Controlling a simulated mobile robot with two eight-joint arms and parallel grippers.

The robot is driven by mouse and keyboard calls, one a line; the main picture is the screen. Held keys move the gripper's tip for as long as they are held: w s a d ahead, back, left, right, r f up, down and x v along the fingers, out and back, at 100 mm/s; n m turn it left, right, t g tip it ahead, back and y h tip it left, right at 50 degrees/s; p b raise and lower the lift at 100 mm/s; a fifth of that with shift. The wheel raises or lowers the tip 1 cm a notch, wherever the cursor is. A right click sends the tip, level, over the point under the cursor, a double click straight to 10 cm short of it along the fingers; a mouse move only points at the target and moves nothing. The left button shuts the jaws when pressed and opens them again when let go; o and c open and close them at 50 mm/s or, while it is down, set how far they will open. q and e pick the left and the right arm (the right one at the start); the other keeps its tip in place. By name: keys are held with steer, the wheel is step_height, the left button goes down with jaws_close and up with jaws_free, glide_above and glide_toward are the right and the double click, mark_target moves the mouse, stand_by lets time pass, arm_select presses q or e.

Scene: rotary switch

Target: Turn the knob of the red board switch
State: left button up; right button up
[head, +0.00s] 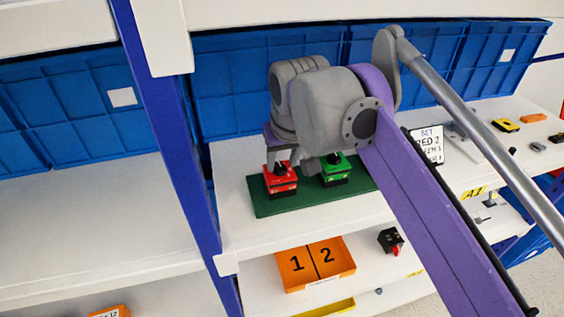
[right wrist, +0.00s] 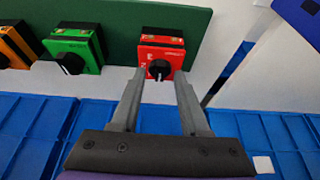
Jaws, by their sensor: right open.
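The red switch (head: 280,184) sits on a green board (head: 265,208) on the shelf, left of a green switch (head: 336,177). In the right wrist view the red switch (right wrist: 148,53) has a round black knob (right wrist: 158,68) with a pale mark pointing down in the picture. My right gripper (head: 282,160) is over the red switch. In the right wrist view its open fingers (right wrist: 159,74) stand on either side of the knob, with a gap showing on both sides; I cannot tell whether their tips reach its depth. My left gripper is not in view.
Blue crates (head: 260,90) line the back of the shelf. A blue upright post (head: 180,130) stands left of the board. A sign card (head: 428,146) stands to the right. An orange tray marked 1 and 2 (head: 316,262) lies on the lower shelf.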

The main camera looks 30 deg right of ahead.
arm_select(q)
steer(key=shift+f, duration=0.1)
arm_select(e)
steer(key=shift+w+f, duration=0.2)
steer(key=shift+f, duration=0.15)
jaws_close()
